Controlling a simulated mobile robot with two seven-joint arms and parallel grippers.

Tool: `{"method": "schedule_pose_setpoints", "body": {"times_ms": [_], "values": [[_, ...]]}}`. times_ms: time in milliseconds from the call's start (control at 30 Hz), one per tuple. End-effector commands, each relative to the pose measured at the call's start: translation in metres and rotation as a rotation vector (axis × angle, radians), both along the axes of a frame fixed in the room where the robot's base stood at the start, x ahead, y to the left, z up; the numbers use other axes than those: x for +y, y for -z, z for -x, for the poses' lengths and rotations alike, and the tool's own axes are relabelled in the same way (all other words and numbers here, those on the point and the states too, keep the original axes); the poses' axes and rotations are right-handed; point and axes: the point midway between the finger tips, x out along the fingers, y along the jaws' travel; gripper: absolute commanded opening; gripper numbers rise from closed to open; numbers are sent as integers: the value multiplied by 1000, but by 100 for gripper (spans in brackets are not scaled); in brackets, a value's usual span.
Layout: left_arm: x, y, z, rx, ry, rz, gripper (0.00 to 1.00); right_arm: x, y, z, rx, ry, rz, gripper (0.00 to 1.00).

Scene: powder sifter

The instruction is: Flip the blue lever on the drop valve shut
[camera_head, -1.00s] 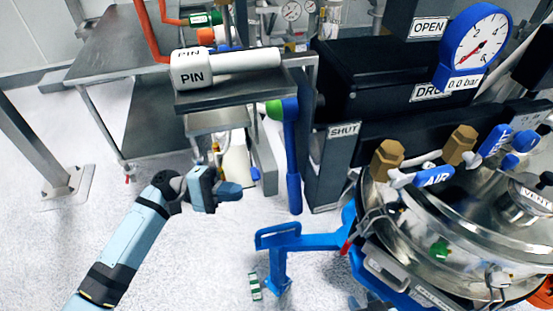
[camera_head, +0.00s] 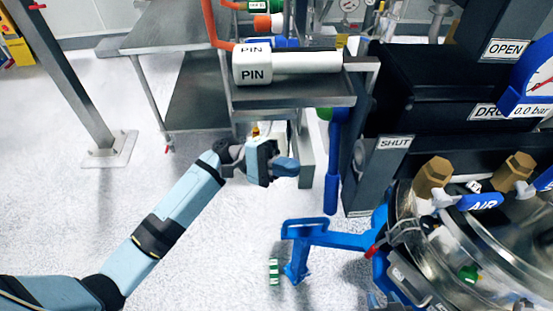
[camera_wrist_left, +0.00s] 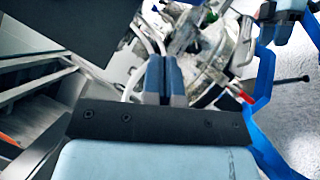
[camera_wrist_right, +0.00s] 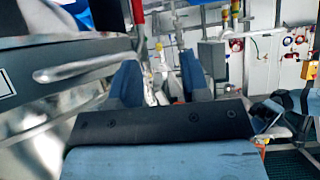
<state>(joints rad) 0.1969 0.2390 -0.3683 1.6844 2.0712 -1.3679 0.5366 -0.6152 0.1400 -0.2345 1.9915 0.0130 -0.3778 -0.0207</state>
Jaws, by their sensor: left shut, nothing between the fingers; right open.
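The blue lever (camera_head: 333,165) hangs straight down beside the dark valve housing, to the left of its SHUT label (camera_head: 394,142). Its green top end is partly hidden by the shelf edge. The OPEN label (camera_head: 508,48) is higher up and to the right. My left gripper (camera_head: 290,167) is shut and empty, a little left of the lever and apart from it. In the left wrist view its fingers (camera_wrist_left: 165,80) are together. My right gripper (camera_wrist_right: 158,85) is open in the right wrist view, with nothing seen between its fingers; a small part of it may show at the bottom of the head view.
A white PIN cylinder (camera_head: 290,67) lies on the metal shelf above my left gripper. A blue bracket (camera_head: 325,236) stands below the lever. The glass-lidded vessel (camera_head: 470,235) with AIR valves is at right.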

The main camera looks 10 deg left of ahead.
Motion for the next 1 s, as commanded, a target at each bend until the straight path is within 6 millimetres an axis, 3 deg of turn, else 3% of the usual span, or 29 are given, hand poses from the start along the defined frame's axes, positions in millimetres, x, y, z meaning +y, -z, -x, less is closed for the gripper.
{"method": "schedule_pose_setpoints", "body": {"times_ms": [200, 500, 1000], "values": [[-44, -15, 11, 0, 1, 2, 0, -1, -21, -1, -6, 1, 0, 43], [-57, -26, 39, 1, -1, -1, 0, -6, -36, -3, -14, 12, 6, 43], [-59, -26, 40, 5, -1, 1, 0, -5, -32, 0, -3, 11, 6, 43]]}}
